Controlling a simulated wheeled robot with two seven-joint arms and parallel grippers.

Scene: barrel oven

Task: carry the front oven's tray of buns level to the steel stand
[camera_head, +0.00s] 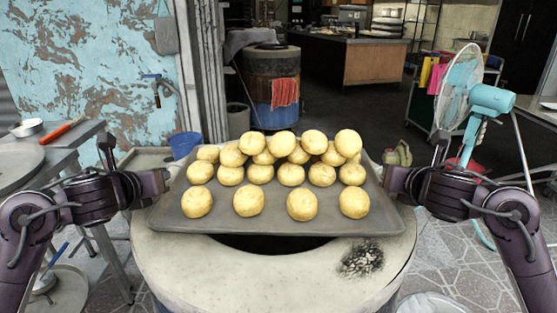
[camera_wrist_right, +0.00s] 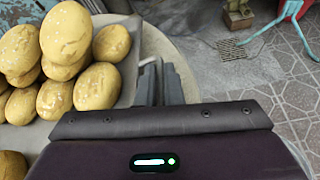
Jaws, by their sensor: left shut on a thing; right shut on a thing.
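The grey metal tray (camera_head: 275,222) holds several round golden buns (camera_head: 249,201), some stacked at the back. It looks about level over the round mouth of the front oven (camera_head: 200,262), with the dark opening showing under its near edge. My left gripper (camera_head: 160,183) is shut on the tray's left edge. My right gripper (camera_head: 392,178) is shut on its right edge. In the right wrist view my right gripper's fingers (camera_wrist_right: 160,85) meet the tray's side beside the buns (camera_wrist_right: 66,34). I cannot pick out the steel stand for certain.
A grey metal table (camera_head: 60,150) with a red-handled tool stands at the left. A blue bucket (camera_head: 185,144) is behind the oven. A teal fan (camera_head: 470,95) stands at the right. Another barrel oven (camera_head: 271,70) is farther back. Tiled floor shows at right.

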